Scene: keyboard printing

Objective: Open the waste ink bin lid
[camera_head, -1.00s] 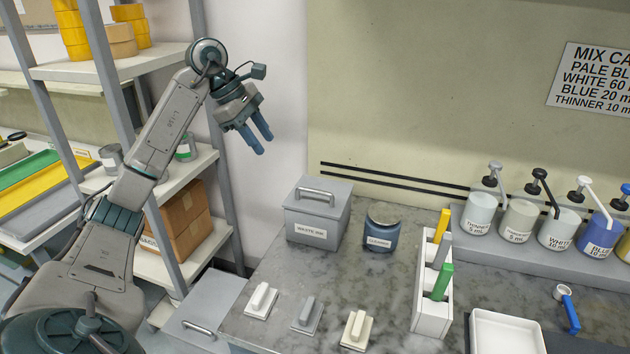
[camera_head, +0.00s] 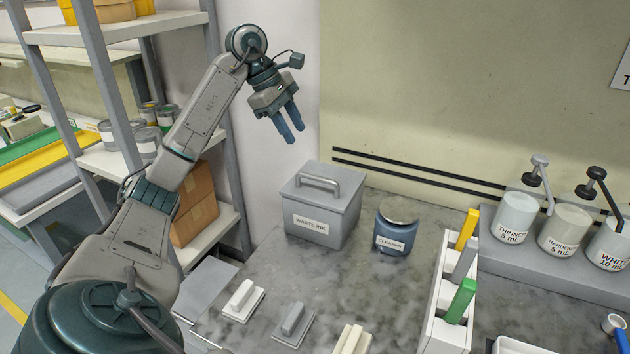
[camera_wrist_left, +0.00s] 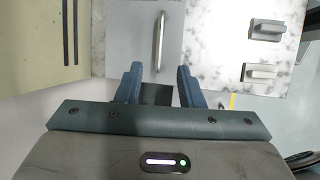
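The waste ink bin (camera_head: 318,222) is a grey box with a label on its front, standing at the back left of the marble counter. Its lid (camera_head: 322,190) is shut and has a raised metal bar handle (camera_head: 318,184) on top. My left gripper (camera_head: 291,138) is open and empty, above and a little behind-left of the bin. In the left wrist view the fingers (camera_wrist_left: 160,85) are apart, with the bar handle (camera_wrist_left: 159,42) ahead between them and not touched. My right gripper is not in view.
A blue cleaner jar (camera_head: 396,228) stands close to the bin's right. Grey and white blocks with handles (camera_head: 293,325) lie in front. A white holder with coloured-handled tools (camera_head: 447,310) and pump bottles (camera_head: 515,218) are farther right. Shelving (camera_head: 225,130) stands left of the counter.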

